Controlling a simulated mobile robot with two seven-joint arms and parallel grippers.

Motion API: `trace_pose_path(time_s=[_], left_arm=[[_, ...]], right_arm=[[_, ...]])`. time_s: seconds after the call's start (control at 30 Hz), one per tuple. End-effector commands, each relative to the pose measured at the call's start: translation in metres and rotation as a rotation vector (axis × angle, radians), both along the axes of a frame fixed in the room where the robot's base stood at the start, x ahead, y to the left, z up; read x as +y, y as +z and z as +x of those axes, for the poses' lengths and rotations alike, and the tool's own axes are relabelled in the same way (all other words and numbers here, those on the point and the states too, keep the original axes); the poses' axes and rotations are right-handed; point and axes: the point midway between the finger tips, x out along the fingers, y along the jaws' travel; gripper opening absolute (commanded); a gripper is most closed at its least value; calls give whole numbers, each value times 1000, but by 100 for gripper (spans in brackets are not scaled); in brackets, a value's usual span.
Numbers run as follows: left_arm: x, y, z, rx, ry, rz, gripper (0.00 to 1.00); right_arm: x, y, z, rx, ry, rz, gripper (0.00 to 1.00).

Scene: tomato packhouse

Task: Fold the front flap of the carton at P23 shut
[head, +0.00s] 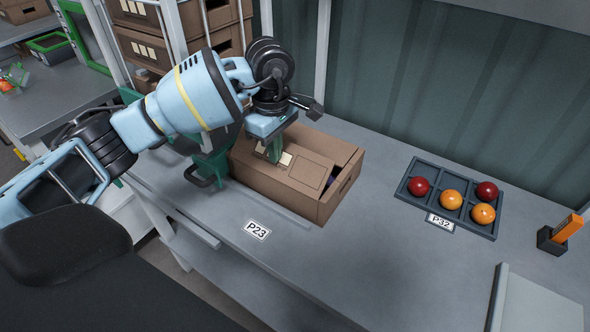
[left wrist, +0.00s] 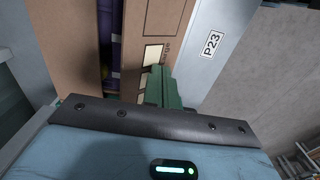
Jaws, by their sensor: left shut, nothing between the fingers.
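The brown cardboard carton (head: 290,198) stands on the grey bench behind the P23 label (head: 257,230). Its front flap (head: 310,170) lies inward across the top, nearly flat. In the left wrist view the flap (left wrist: 160,85) shows pale label squares, and a gap beside it shows something purple (left wrist: 112,45) inside the carton. My left gripper (head: 274,152) is shut and empty, its green fingers pointing down at the flap. The fingers also show in the left wrist view (left wrist: 162,88). I cannot tell whether they touch the flap. My right gripper is not in view.
A dark tray (head: 409,193) at P32 holds red and orange tomatoes to the right. An orange-handled item in a black holder (head: 552,240) stands farther right. Shelves with brown cartons (head: 140,48) rise behind my arm. The bench between carton and tray is clear.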

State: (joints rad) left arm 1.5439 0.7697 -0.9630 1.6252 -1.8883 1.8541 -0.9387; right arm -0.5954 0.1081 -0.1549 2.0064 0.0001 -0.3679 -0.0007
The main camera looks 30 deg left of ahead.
Motion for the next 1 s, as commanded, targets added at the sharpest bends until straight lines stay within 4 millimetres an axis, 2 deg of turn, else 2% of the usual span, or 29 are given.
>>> trace_pose_path(time_s=[1.0], left_arm=[[-1, -18, 22, 0, 0, 1, 0]], right_arm=[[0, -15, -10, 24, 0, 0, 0]])
